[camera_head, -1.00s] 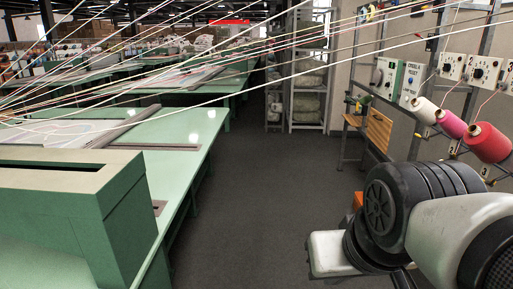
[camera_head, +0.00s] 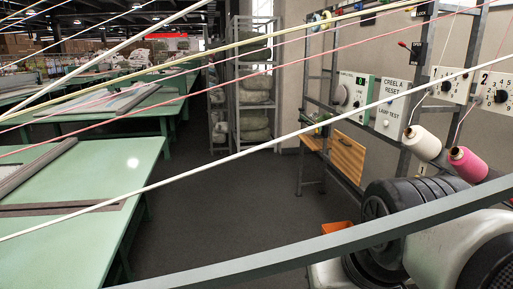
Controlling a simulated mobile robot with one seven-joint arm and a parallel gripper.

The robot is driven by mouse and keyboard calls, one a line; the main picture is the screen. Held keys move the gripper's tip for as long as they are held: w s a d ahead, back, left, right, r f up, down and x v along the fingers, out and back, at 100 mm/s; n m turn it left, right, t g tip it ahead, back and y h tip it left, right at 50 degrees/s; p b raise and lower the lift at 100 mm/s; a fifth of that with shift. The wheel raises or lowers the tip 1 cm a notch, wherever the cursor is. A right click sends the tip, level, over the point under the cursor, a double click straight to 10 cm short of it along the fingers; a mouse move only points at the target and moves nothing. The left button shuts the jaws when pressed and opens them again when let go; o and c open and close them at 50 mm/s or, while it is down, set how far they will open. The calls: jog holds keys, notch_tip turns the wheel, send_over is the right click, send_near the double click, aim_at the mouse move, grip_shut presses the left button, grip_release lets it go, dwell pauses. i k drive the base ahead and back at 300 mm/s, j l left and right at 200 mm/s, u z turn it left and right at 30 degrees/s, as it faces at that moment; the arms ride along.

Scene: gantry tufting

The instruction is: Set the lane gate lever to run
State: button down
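A small lever with a red tip (camera_head: 403,44) sticks out to the left of the upright creel frame at the upper right. A small dark plate reading "OPEN" (camera_head: 418,51) is just right of it. I cannot tell whether this is the lane gate lever or what position it is in. No marking reading "run" can be made out. My arm shows at the lower right, folded and partly behind a grey bar. My gripper is not in view.
A grey bar (camera_head: 300,252) and several yarns cross close in front of me. The creel frame (camera_head: 326,85) carries a "CREEL A RESET" panel (camera_head: 391,105), numbered dial boxes (camera_head: 494,92), a white spool (camera_head: 422,142) and a pink spool (camera_head: 468,162). Green tables (camera_head: 100,165) stand left. The dark aisle floor (camera_head: 230,205) between is clear.

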aim_at(402, 44)
jog(key=i+j+z, duration=0.1)
jog(key=i+z, duration=0.3)
jog(key=i, duration=1.15)
jog(key=i+z, duration=0.25)
jog(key=i, duration=0.3)
jog(key=i+j+z, duration=0.2)
jog(key=i, duration=0.3)
jog(key=i+j+z, duration=0.25)
jog(key=i, duration=0.3)
jog(key=l, duration=0.1)
